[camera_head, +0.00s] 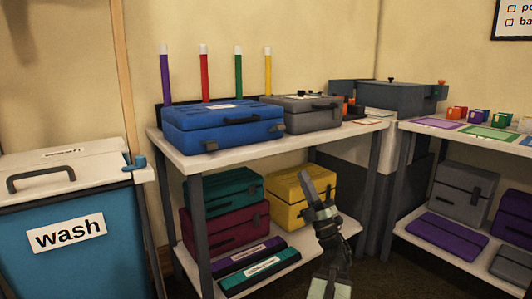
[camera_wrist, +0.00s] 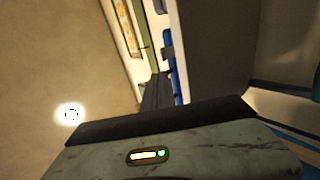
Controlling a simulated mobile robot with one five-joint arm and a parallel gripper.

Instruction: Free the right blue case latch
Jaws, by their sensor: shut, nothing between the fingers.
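The blue case (camera_head: 222,116) lies closed on the white-topped table, with a white label on its lid and a dark handle (camera_head: 241,120) on its front. Its left latch (camera_head: 211,146) and right latch (camera_head: 277,129) show as small dark pieces on the front face. I cannot tell whether the right latch is fastened. My gripper (camera_head: 318,183) is shut and empty, raised in front of the table, below and to the right of the right latch and apart from it. In the wrist view my gripper (camera_wrist: 158,92) shows a narrow strip of blue behind it, too partial to name.
A grey case (camera_head: 303,113) stands right beside the blue case. The lower shelf holds teal (camera_head: 236,188), maroon (camera_head: 228,226) and yellow (camera_head: 300,198) cases. A blue wash bin (camera_head: 60,255) stands left; another table (camera_head: 470,130) stands right.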

